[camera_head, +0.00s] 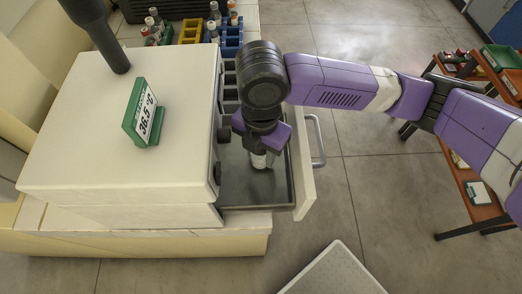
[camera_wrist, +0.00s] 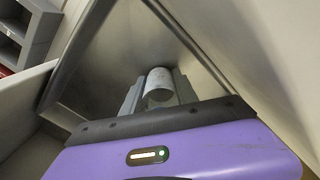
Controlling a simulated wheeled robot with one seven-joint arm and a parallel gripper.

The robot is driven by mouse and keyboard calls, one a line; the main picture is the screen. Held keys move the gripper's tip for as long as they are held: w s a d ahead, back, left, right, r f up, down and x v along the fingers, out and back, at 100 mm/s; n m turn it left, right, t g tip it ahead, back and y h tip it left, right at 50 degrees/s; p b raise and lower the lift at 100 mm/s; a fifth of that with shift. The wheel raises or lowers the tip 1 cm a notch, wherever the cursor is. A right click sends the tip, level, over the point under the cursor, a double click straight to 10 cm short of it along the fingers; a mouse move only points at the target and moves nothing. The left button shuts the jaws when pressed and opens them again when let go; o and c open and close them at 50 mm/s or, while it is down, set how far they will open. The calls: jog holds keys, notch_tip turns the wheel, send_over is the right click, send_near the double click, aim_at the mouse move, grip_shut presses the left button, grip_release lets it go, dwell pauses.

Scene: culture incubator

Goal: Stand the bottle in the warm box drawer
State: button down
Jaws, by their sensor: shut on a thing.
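The warm box (camera_head: 90,135) is a white cabinet with a green-framed 36.5 °C sign on top. Its drawer (camera_head: 240,192) is pulled out to the right and has a dark floor. My gripper (camera_head: 262,149) points down into the open drawer, shut on a pale bottle (camera_head: 262,161). In the wrist view the bottle's round end (camera_wrist: 158,84) shows between the two grey fingers of my gripper (camera_wrist: 158,95), with the drawer's dark interior (camera_wrist: 110,60) around it. The bottle looks about upright. I cannot tell whether it touches the drawer floor.
The drawer's front panel and handle (camera_head: 317,142) stand right of my gripper. Blue and yellow racks (camera_head: 190,32) with several bottles are behind the box. A wooden shelf (camera_head: 478,200) is at the right. A pale speckled surface (camera_head: 335,272) is at the bottom.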

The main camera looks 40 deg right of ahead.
jog(key=c, duration=0.9)
grip_release()
jog(key=shift+f, duration=0.1)
jog(key=shift+c, duration=0.2)
notch_tip(320, 180, up, 12)
jog(key=shift+r+p, duration=0.2)
jog(key=shift+p, duration=0.15)
